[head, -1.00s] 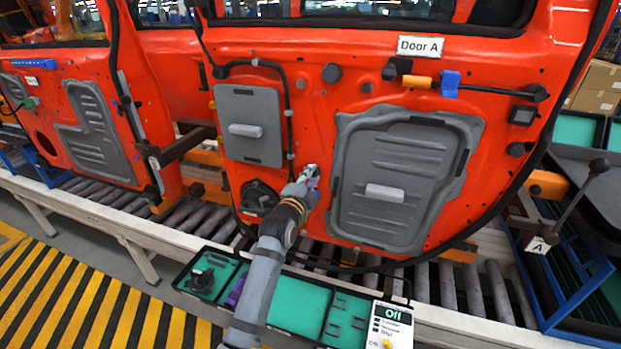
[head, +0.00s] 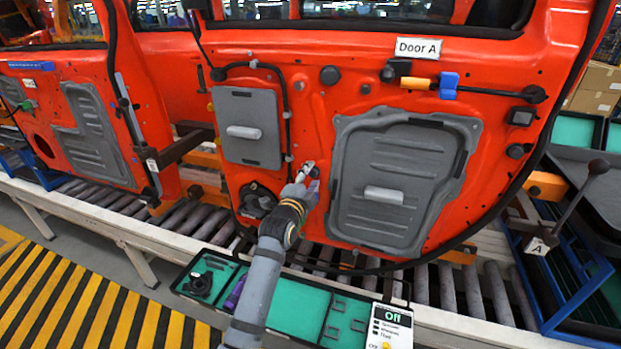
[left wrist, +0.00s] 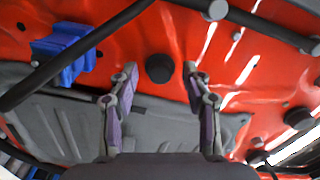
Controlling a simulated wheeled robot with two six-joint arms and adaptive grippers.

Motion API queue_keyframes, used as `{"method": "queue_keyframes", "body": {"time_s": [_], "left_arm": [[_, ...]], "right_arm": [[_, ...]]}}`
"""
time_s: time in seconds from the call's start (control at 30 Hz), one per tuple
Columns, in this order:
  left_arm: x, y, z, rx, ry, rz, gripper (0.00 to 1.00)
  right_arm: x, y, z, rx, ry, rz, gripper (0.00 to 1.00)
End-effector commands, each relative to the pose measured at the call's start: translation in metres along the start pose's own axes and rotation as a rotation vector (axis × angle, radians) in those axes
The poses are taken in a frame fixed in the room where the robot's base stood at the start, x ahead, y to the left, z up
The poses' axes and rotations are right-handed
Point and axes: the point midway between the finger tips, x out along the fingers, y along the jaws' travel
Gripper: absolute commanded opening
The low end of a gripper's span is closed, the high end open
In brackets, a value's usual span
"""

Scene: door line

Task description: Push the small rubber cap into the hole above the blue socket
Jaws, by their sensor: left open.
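The blue socket (head: 449,85) sits on the upper part of the orange-red door (head: 300,120), right of an orange connector (head: 416,83). A blue part also shows at the left of the left wrist view (left wrist: 65,55). My left gripper (head: 310,178) is close to the door, between the two grey panels, well left of and below the socket. In the left wrist view its fingers (left wrist: 160,75) are apart with nothing held. A dark round plug (left wrist: 159,68) on the door shows between them. I cannot tell which dark round piece is the rubber cap. The hole is not clearly visible.
Black cables run along the door. A green-lined tray (head: 297,310) with small parts and a white box reading "Off" (head: 390,327) stand in front of the roller conveyor (head: 430,285). A lever marked A (head: 568,205) stands at the right.

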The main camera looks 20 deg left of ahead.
Motion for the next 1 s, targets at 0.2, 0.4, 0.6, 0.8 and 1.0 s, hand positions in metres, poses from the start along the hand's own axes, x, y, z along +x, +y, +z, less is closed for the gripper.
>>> {"method": "queue_keyframes", "body": {"time_s": [0.2,0.4,0.6,0.8,1.0], "left_arm": [[-0.007,0.001,0.000,-0.001,0.000,0.001,0.48],[-0.050,0.002,0.000,-0.001,0.000,0.002,0.48],[-0.095,0.001,0.000,-0.001,-0.001,0.002,0.48],[-0.118,0.001,0.000,-0.001,0.000,0.001,0.48],[-0.123,0.001,0.000,0.000,0.000,0.001,0.48]], "right_arm": [[0.000,0.002,0.000,-0.001,0.000,0.002,0.40],[0.000,0.001,0.000,0.000,0.000,0.002,0.40],[0.000,0.001,0.000,0.000,0.000,0.001,0.40],[0.000,0.001,0.000,0.000,0.000,0.001,0.40],[0.000,0.001,0.000,0.000,0.000,0.001,0.40]]}}
